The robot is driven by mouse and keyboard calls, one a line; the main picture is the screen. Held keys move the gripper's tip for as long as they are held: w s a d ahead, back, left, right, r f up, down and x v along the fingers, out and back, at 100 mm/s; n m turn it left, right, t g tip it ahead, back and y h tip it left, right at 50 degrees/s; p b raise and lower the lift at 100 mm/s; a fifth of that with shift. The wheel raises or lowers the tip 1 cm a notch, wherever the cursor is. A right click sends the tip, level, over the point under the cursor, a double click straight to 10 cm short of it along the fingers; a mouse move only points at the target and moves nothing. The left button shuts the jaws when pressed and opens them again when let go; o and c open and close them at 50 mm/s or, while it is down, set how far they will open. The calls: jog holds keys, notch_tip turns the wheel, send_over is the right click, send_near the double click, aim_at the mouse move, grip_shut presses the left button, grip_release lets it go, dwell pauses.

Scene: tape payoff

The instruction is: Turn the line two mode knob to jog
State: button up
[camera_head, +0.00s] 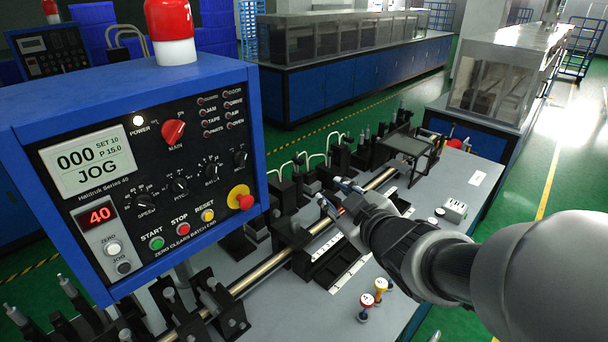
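The blue control box (120,85) fills the left side of the view. Its front panel has a row of small black knobs; the rightmost one (240,157) has a label too small to read, so I cannot tell whether it is the mode knob. The box's screen (88,160) reads "000", "SET 10", "P 15.0" and "JOG". I see no line number that I can read on the box. My gripper (330,194) is right of the box, over the machine bed; its two fingertips are apart, with nothing visibly held between them.
A second panel (48,50) stands behind at upper left. A metal rod (265,268), black clamps and a grey table (450,187) lie below my arm.

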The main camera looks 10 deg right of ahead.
jog(key=s+d+f+m+g+h+b, duration=0.1)
jog(key=s+f+m+g+h, duration=0.1)
jog(key=s, duration=0.3)
jog(key=s+d+f+m+g+h+b, duration=0.1)
jog(key=s+f+m+g, duration=0.1)
jog(key=s, duration=0.4)
jog(key=shift+s+d+f+m+g+h, duration=0.2)
jog(key=shift+s+f+m+g+h, duration=0.15)
jog(key=shift+m+g, duration=0.45)
jog(key=s+a+f+m+g+y+b, duration=0.1)
jog(key=s+a+f+g, duration=0.1)
jog(key=s, duration=0.4)
jog(key=s+a+f+m+g+y, duration=0.1)
jog(key=s+a+f+g, duration=0.1)
jog(key=s+a, duration=0.2)
jog(key=s, duration=0.3)
jog(key=shift+s+a+b, duration=0.15)
jog(key=shift+b, duration=0.2)
